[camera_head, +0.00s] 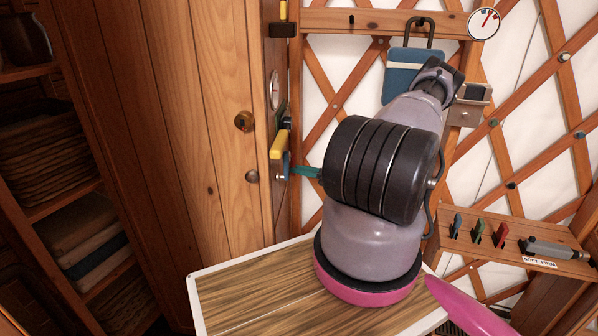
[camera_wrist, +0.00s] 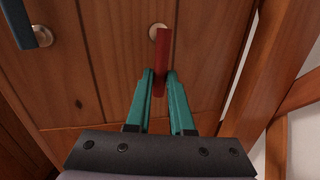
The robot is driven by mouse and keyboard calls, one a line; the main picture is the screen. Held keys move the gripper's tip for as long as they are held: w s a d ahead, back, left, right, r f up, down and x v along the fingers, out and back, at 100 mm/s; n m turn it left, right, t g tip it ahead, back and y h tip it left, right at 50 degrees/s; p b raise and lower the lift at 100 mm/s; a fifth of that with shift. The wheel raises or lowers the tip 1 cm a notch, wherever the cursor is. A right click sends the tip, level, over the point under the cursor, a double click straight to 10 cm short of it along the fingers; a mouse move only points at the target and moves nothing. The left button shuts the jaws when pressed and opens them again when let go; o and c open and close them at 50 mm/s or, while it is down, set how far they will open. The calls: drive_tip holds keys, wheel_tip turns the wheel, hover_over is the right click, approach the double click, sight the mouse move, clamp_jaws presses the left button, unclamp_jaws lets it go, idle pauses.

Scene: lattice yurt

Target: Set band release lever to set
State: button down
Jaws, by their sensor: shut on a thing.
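A red lever (camera_wrist: 164,50) hangs from a round pale pivot (camera_wrist: 157,31) on a wooden panel in the wrist view. My gripper (camera_wrist: 160,80) has its two teal fingers shut on the lower part of this lever, one on each side. In the head view my gripper (camera_head: 305,172) reaches left to the side panel by the door, and the red lever cannot be made out there. A blue lever (camera_wrist: 38,36) on its own round pivot is at the upper left of the wrist view. No label or set mark can be read on the panel.
A yellow handle (camera_head: 277,146) sticks out just above my fingers. The wooden door (camera_head: 200,110) with round knobs stands at left. A wood-topped table (camera_head: 235,290) lies below my arm. A rack (camera_head: 515,242) with several coloured tabs is at right.

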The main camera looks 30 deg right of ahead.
drive_tip(key=shift+w+d+n, duration=0.1)
drive_tip(key=shift+w+n, duration=0.1)
drive_tip(key=shift+n, duration=0.2)
drive_tip(key=c, duration=0.8)
unclamp_jaws()
drive_tip(key=shift+s+d, duration=0.1)
drive_tip(key=v, duration=1)
drive_tip(key=shift+s+d+f, duration=0.15)
drive_tip(key=shift+d+f, duration=0.05)
drive_tip(key=shift+d, duration=0.05)
